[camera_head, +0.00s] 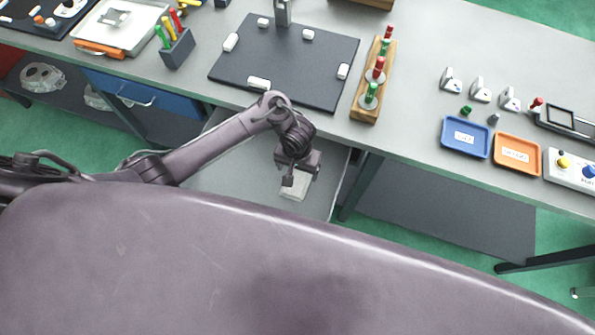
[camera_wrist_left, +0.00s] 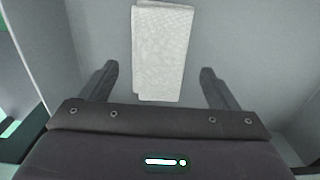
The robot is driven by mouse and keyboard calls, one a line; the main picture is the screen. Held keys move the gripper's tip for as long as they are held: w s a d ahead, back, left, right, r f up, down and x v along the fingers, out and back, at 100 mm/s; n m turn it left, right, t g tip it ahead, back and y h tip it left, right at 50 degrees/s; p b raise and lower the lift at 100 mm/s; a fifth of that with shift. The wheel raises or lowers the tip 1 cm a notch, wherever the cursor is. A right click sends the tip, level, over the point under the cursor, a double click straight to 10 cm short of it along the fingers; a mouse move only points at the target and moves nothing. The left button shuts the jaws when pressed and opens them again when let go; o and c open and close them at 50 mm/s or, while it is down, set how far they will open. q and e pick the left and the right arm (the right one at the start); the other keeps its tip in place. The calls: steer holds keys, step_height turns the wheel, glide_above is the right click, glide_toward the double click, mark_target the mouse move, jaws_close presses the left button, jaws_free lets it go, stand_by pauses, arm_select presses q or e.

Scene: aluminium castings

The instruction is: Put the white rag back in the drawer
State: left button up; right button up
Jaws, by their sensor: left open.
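The white rag (camera_head: 294,188) lies folded on the floor of the open drawer (camera_head: 225,172), under my left gripper. In the left wrist view the rag (camera_wrist_left: 162,52) lies flat, ahead of and between the two fingers, with nothing shut on it. My left gripper (camera_head: 294,178) hangs over the drawer with its jaws apart; in the wrist view the open left gripper (camera_wrist_left: 160,82) shows both fingers clear of the rag's sides. The gripper hides part of the rag in the head view. My right gripper is not in view.
The grey bench (camera_head: 420,110) runs behind the drawer. On it are a dark plate with white blocks (camera_head: 285,60), a wooden stand with red and green plugs (camera_head: 372,80), a blue tray (camera_head: 465,138) and an orange tray (camera_head: 517,153). A closed blue drawer (camera_head: 140,93) is at left.

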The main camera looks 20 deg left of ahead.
mark_target(297, 177)
arm_select(q)
steer(key=shift+s+r+p, duration=0.1)
steer(key=shift+r+p, duration=0.5)
steer(key=shift+r, duration=1.35)
